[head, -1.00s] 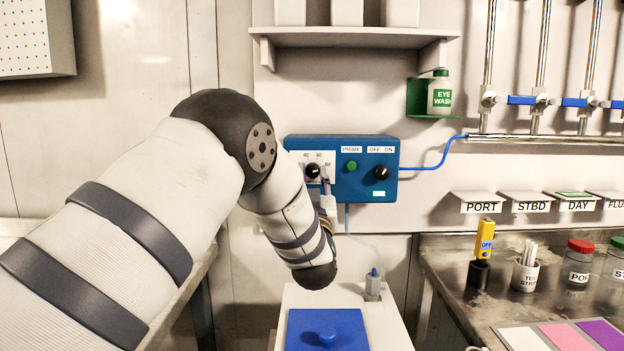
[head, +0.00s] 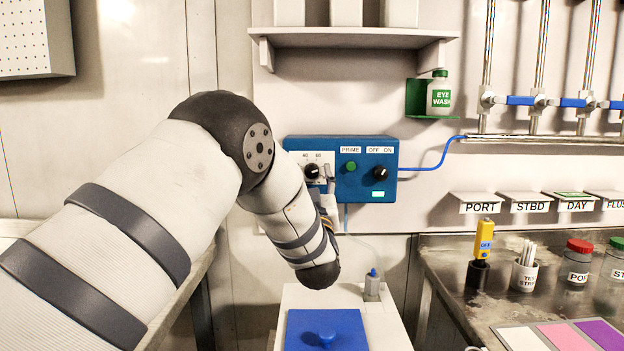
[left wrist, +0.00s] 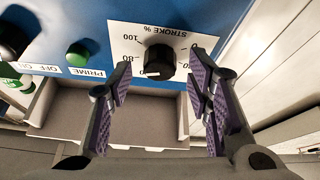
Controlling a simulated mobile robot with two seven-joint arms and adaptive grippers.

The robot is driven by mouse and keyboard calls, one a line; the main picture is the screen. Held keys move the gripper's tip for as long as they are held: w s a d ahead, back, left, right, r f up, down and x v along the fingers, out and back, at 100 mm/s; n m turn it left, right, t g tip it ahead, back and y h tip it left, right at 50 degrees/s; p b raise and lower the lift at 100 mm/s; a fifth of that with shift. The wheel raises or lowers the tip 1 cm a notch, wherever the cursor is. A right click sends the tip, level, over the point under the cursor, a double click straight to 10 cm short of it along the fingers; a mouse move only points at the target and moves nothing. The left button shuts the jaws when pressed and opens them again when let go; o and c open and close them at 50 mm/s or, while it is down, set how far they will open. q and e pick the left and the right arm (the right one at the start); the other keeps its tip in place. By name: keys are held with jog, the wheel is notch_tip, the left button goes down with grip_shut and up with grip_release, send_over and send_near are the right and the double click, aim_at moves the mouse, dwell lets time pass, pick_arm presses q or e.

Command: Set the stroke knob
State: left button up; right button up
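The black stroke knob (head: 312,171) is on the left of the blue control box (head: 365,153), on a white scale plate. In the left wrist view the knob (left wrist: 160,60) appears upside down under "STROKE %", with a white mark on its lower edge. My left gripper (head: 329,180) is at the right of the knob in the head view, and my arm hides its lower part. In the left wrist view the gripper (left wrist: 161,82) is open, one finger on each side of the knob, with gaps showing. My right gripper is not in view.
The green PRIME button (head: 350,166) and the OFF/ON knob (head: 380,173) sit to the right on the same box. A shelf (head: 352,37) is above. Below is a white unit with a blue lid (head: 327,338). A steel bench with jars stands at the right.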

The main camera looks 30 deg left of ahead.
pick_arm(q)
jog(key=shift+f, duration=0.1)
jog(key=v, duration=1.2)
